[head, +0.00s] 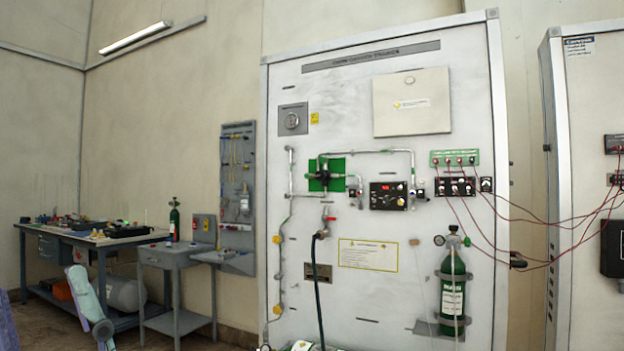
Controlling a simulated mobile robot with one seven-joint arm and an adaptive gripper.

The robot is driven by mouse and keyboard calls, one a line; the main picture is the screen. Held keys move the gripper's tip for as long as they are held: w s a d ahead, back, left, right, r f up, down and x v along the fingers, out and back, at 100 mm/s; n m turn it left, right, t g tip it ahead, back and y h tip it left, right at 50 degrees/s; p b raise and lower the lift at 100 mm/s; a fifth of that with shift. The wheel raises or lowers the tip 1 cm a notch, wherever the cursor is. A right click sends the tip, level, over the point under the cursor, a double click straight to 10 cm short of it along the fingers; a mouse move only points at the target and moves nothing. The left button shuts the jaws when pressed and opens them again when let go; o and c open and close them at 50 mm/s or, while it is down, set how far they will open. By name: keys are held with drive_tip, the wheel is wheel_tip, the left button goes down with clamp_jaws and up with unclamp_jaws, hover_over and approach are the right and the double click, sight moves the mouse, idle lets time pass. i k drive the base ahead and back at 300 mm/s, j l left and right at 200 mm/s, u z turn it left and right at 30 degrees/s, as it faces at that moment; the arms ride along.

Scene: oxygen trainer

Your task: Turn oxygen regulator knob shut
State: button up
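A green oxygen cylinder (453,285) stands upright in grey brackets at the lower right of the white panel. On its top sits a regulator (452,232) with a small round gauge (439,240) on its left side. My gripper is not in view.
The panel (385,315) also carries pipes, a black valve on a green plate (340,184), a hose (318,285) and a control box (388,196). Red wires (530,222) span to the right cabinet (590,110). A workbench (100,240) and small table (175,258) stand left.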

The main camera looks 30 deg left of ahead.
sight(320, 174)
drive_tip(key=i+j, duration=0.45)
drive_tip(key=j, duration=0.3)
drive_tip(key=i+j, duration=0.25)
drive_tip(key=j, duration=0.1)
